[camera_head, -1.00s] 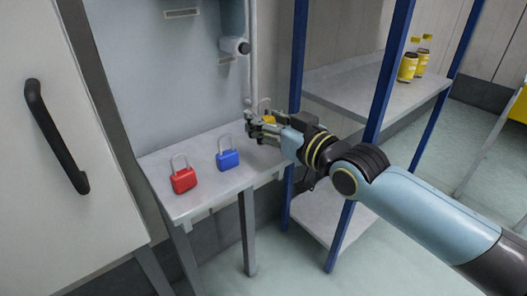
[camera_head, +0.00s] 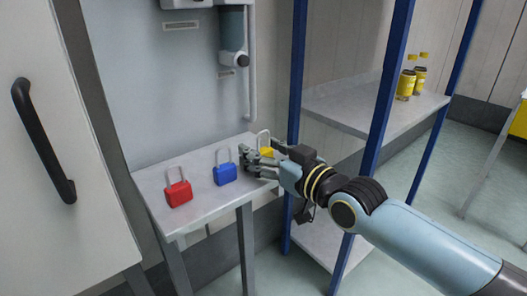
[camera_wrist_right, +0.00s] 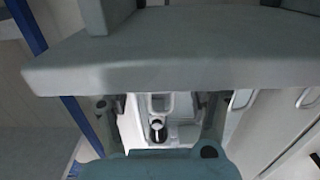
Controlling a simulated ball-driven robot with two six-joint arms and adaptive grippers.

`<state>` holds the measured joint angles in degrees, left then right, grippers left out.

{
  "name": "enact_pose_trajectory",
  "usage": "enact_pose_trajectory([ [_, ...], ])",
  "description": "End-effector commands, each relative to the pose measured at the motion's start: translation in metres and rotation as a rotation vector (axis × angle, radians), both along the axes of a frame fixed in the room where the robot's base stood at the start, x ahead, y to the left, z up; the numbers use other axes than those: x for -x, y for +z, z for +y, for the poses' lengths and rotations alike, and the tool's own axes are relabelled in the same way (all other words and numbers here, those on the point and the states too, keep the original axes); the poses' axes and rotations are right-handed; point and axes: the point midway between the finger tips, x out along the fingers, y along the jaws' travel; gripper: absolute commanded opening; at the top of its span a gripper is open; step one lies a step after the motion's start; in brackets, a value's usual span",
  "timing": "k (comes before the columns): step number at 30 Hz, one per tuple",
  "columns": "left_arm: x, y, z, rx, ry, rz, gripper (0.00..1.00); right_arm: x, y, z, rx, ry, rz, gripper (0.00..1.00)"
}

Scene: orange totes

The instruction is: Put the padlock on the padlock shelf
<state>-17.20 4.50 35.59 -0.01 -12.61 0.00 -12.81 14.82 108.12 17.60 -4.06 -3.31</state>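The yellow padlock (camera_head: 266,152) is upright, shackle up, at the right end of the small grey padlock shelf (camera_head: 205,203). My right gripper (camera_head: 249,160) comes in from the right at the height of its body. Its fingers partly cover the padlock and seem shut on it. Whether the padlock's underside touches the shelf is hidden. A blue padlock (camera_head: 225,175) and a red padlock (camera_head: 178,193) stand to the left on the same shelf. In the right wrist view, the yellow padlock does not show. My left gripper is not in view.
A blue-posted rack (camera_head: 375,120) with grey boards stands right of the shelf, with yellow bottles (camera_head: 405,85) on its upper board. A wall device with a cylinder (camera_head: 233,58) hangs above the shelf. A black-handled door (camera_head: 42,140) is at the left.

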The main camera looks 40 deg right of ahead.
Motion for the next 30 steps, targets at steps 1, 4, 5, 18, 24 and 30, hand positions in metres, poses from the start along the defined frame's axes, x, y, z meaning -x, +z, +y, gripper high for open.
enact_pose_trajectory([
  [1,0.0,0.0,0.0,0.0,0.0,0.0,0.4,0.0,0.0,0.0,0.0,0.0,0.0,0.61],
  [4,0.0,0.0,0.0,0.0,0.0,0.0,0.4,0.0,0.0,0.0,0.0,0.0,0.0,0.61],
  [5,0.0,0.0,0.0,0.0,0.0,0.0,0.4,0.0,0.001,0.0,0.0,0.0,0.0,0.61],
  [18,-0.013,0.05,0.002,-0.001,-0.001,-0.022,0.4,0.071,0.012,-0.006,0.001,0.001,0.003,0.61],
  [24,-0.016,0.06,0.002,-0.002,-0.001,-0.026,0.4,0.106,0.01,-0.009,0.0,0.001,0.003,0.61],
  [30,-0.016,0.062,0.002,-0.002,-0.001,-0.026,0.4,0.119,0.009,-0.01,0.0,0.0,0.0,0.61],
])
